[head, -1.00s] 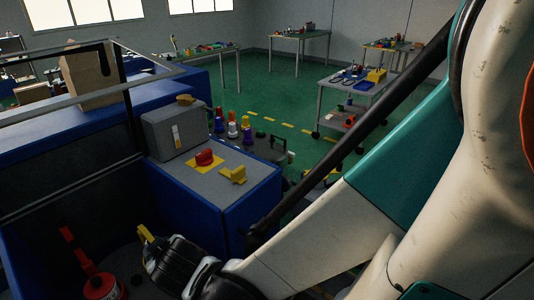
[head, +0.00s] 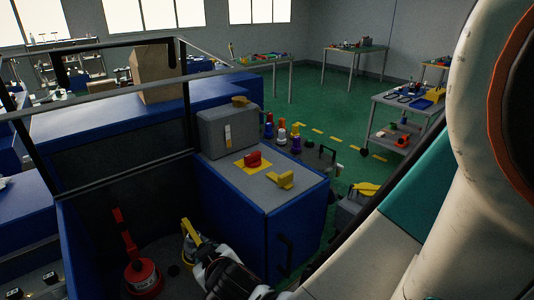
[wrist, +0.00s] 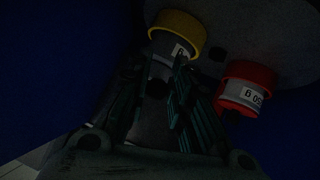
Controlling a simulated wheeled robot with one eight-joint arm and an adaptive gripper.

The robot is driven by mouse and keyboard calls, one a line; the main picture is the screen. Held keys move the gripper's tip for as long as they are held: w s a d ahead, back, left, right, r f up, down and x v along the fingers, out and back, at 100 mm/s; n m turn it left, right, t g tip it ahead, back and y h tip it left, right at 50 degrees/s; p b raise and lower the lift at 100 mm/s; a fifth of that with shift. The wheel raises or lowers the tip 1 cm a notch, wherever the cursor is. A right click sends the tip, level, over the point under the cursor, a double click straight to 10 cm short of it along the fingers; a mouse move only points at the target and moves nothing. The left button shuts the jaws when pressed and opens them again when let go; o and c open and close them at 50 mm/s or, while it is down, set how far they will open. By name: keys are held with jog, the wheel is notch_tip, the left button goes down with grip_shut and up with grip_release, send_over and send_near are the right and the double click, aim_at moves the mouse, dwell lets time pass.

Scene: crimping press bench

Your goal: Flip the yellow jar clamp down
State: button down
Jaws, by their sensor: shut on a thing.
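The yellow-topped jar (wrist: 178,28) stands on a grey round plate, next to the red jar (wrist: 245,88), in the wrist view. In the head view, the yellow clamp lever (head: 191,230) stands up at a tilt just left of my black gripper (head: 205,258), with a bit of the yellow jar (head: 187,252) showing below it. My gripper's fingers (wrist: 155,88) are close together around a dark, dim shape in the wrist view, just below the yellow jar. They seem shut on the yellow clamp, but the contact is too dark to see well.
The red jar's clamp lever (head: 122,228) stands raised at the left in the head view. A dark frame (head: 120,175) rises behind the jars.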

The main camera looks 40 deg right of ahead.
jog(key=c, duration=1.4)
grip_release()
jog(key=shift+f, duration=0.15)
jog(key=shift+s, duration=0.15)
jog(key=shift+v, duration=5.85)
jog(key=shift+w+d+r+m+g+y, duration=0.45)
jog(key=shift+w+r+g+y, duration=0.1)
jog(key=shift+r+g, duration=0.35)
jog(key=shift+w+d+r+m+g+y, duration=0.4)
jog(key=shift+w+r+g+y, duration=0.2)
jog(key=shift+g, duration=0.4)
